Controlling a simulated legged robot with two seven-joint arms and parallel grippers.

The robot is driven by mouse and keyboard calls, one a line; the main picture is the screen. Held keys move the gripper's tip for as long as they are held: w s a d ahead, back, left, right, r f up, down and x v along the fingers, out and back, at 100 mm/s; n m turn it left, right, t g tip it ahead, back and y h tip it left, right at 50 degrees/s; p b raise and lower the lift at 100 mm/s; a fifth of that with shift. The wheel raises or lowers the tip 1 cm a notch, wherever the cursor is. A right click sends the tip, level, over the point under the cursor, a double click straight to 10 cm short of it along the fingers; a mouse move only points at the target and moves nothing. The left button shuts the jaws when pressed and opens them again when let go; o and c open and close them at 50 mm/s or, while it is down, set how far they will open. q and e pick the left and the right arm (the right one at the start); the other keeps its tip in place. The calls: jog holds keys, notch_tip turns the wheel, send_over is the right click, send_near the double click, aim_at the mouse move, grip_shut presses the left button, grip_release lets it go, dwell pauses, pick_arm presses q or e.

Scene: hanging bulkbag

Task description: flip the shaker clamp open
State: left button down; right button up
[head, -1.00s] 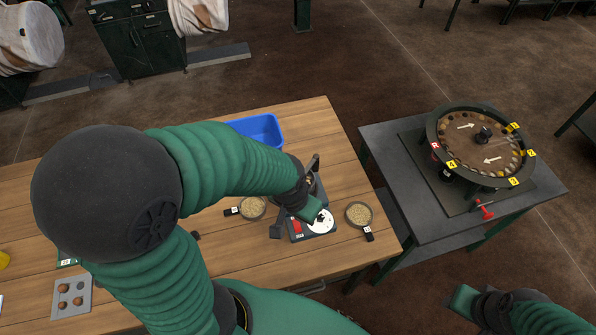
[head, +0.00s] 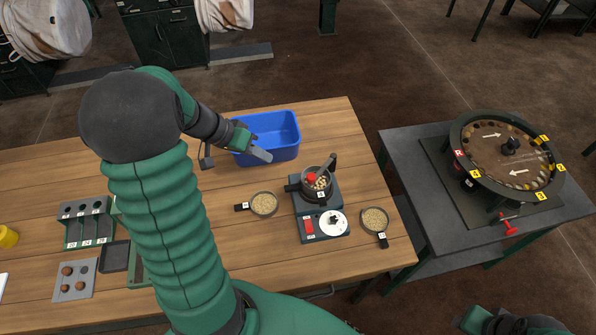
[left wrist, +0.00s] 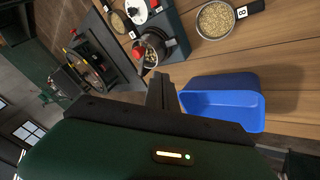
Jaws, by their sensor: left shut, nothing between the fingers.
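The shaker (head: 319,224) stands on the wooden table, with a red switch and a white dial on its front. A dark cup (head: 319,188) with small pieces in it sits on top. A dark upright lever (head: 331,163), seemingly the clamp, and a red knob (head: 311,178) show at the cup. The cup also shows in the left wrist view (left wrist: 153,55). My left gripper (head: 262,156) is shut and empty by the blue bin, left of the shaker and apart from it. My right gripper (head: 475,319) shows only partly at the bottom right; its fingers are unclear.
A blue bin (head: 278,148) stands behind the shaker's left. Sieves of grain lie left (head: 264,204) and right (head: 375,220) of the shaker. A green rack (head: 87,222) is at the left. A round carousel (head: 507,150) stands on a separate grey table.

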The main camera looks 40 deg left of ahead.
pick_arm(q)
jog(key=w+d+f, duration=0.2)
jog(key=w+d+f+p, duration=0.1)
jog(key=w+d+f, duration=0.1)
jog(key=f, duration=0.1)
jog(key=w+d+f+p, duration=0.1)
jog(key=d+f, duration=0.1)
jog(key=shift+w+d+f, duration=0.25)
jog(key=shift+w+f, duration=0.15)
jog(key=shift+d, duration=0.25)
jog(key=shift+a, duration=0.1)
